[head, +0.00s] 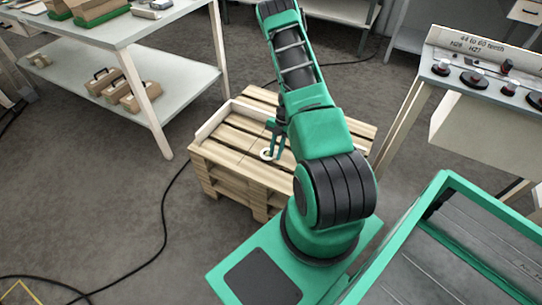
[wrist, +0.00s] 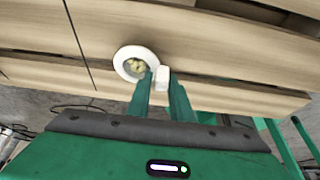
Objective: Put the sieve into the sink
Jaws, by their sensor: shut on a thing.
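A small white round piece with a beige middle, which I take to be the sieve (wrist: 134,63), is at the wooden pallet stack; it shows white below my fingers in the head view (head: 266,155). A short white block (wrist: 162,77) sticks out of its side and lies between my fingertips. My gripper (wrist: 162,82) is shut on that block, with the round part just left of the fingers in the wrist view. I cannot tell whether the sieve touches the boards or hangs just above them. I cannot make out a sink in either view.
The pallet stack (head: 218,157) has a white raised strip (head: 214,121) at its left corner. A shelved table (head: 100,30) stands left, with boxes on its lower shelf (head: 160,88). A knobbed panel (head: 475,72) stands right. A black cable (head: 163,215) lies on the floor.

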